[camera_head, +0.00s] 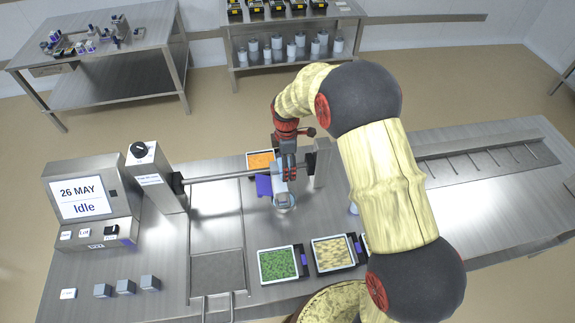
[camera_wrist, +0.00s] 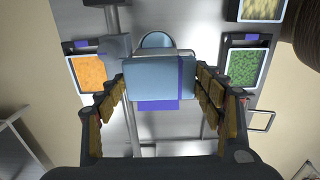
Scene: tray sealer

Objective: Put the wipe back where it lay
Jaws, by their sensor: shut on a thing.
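The wipe (camera_wrist: 160,78) is a pale blue, block-like bundle with a purple stripe near its right side in the wrist view. My gripper (camera_wrist: 163,84) is shut on it, one finger at each side. In the head view my gripper (camera_head: 283,178) hangs over the steel bench near the bar, with the pale wipe (camera_head: 283,200) below it. A flat purple patch (camera_head: 263,186) lies just left of the gripper. It also shows in the wrist view (camera_wrist: 158,105), partly hidden by the wipe. I cannot tell the wipe's exact height above the bench.
An orange-filled tray (camera_head: 260,160) stands behind the patch. A green-filled tray (camera_head: 278,264) and a beige-filled tray (camera_head: 334,254) stand at the front. A horizontal bar (camera_head: 225,177) runs from the post (camera_head: 155,178). The sealer's screen (camera_head: 80,197) reads Idle.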

